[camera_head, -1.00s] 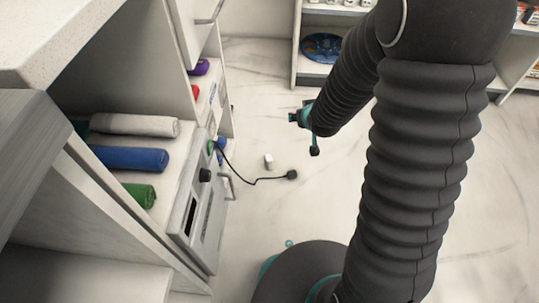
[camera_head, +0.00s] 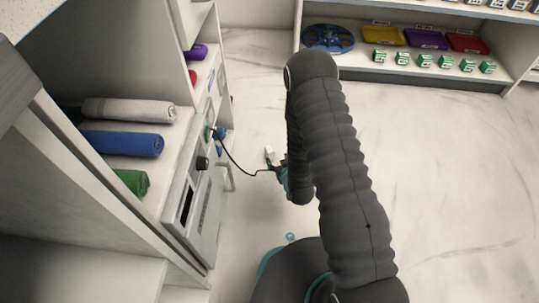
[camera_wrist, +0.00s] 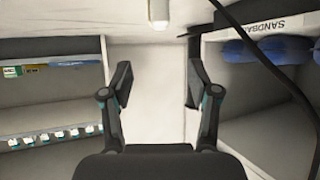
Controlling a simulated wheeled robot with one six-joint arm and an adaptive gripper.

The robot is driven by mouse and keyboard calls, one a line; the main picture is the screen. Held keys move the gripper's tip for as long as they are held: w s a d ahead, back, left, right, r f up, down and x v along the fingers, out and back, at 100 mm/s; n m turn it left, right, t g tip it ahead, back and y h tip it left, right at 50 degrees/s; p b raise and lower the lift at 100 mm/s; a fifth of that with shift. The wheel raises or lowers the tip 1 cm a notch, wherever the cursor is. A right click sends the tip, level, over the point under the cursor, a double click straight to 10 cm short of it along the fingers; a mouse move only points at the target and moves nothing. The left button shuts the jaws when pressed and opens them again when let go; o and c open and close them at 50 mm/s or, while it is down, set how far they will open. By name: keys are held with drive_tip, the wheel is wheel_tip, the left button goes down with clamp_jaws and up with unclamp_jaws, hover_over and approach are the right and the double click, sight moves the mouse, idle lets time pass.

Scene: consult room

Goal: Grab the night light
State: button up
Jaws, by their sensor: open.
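A small white object, which looks like the night light (camera_head: 269,151), is on the pale floor just beyond my gripper in the head view. In the wrist view a white block, likely the same night light (camera_wrist: 158,12), shows at the top edge, cut off by the frame and in line with the gap between the fingers. My gripper (camera_wrist: 158,84) is open and empty, its two dark fingers spread apart. In the head view my gripper is mostly hidden by my arm.
A black cord (camera_head: 236,163) runs from the panel of a grey unit (camera_head: 205,200) to beside my gripper. Rolled towels (camera_head: 122,143) lie on the left shelf. A blue disc (camera_head: 327,38) sits on the back shelves. A SANDBAG label (camera_wrist: 275,27) shows in the wrist view. Floor at right is clear.

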sight(270, 150)
drive_tip(key=x, duration=0.7)
drive_tip(key=shift+w+f+b, duration=0.15)
drive_tip(key=shift+w+b, duration=0.15)
drive_tip(key=shift+b, duration=0.1)
drive_tip(key=shift+s+f+b+x, duration=0.1)
drive_tip(key=shift+b+x, duration=0.05)
drive_tip(key=shift+x, duration=0.75)
drive_tip(key=shift+s+f+b+x, duration=0.1)
drive_tip(key=shift+f+b+x, duration=0.1)
drive_tip(key=shift+x, duration=0.75)
drive_tip(key=shift+f+b+x, duration=0.1)
drive_tip(key=shift+b+x, duration=0.05)
drive_tip(key=shift+x, duration=0.75)
drive_tip(key=shift+c, duration=0.3)
clamp_jaws()
